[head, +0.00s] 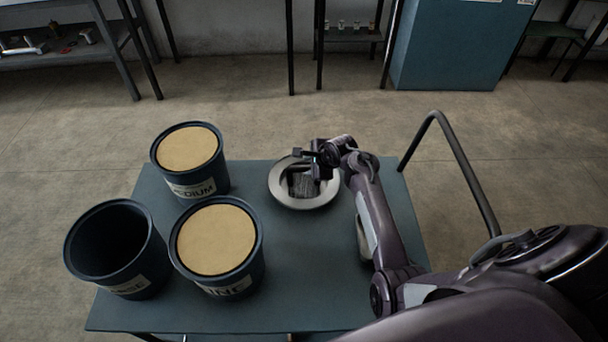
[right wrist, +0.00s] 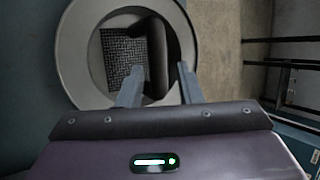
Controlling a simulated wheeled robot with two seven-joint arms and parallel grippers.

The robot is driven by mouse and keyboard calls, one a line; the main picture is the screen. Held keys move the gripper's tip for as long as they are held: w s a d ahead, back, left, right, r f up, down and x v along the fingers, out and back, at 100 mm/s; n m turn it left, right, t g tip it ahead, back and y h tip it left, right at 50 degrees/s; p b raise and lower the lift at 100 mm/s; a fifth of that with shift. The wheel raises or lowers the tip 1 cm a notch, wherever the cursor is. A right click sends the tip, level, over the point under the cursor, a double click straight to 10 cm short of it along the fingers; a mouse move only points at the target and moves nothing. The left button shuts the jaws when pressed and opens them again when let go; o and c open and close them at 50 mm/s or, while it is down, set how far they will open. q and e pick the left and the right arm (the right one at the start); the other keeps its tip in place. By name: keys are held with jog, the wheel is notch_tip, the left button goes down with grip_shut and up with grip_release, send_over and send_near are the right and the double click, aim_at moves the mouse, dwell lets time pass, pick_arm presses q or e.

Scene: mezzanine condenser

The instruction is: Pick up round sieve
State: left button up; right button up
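A round, pale-rimmed dish that looks like the round sieve (head: 278,188) lies on the blue-grey table, with a dark mesh patch inside. Its rim (right wrist: 72,50) and square mesh (right wrist: 122,55) also show in the right wrist view, beside a dark bar-like shape. My right gripper (head: 312,160) is over the dish's far right part in the head view. In the right wrist view its two fingers (right wrist: 158,75) are spread, with nothing clearly held between them. Whether they touch the rim I cannot tell. My left gripper is not in view.
Three dark buckets stand on the table's left: one labelled "...DIUM" (head: 206,187) and a front one (head: 228,286), both showing tan tops, and one dark inside (head: 130,284). A pale object (head: 361,240) is partly hidden by my right arm. A rail (head: 462,165) rises at right.

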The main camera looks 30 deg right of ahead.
aim_at(306, 168)
jog(key=shift+w+a+f, duration=0.15)
jog(key=shift+f, duration=0.2)
jog(key=b+x, duration=0.1)
jog(key=x, duration=0.3)
jog(key=shift+w+f, duration=0.2)
jog(key=shift+f, duration=0.15)
grip_shut()
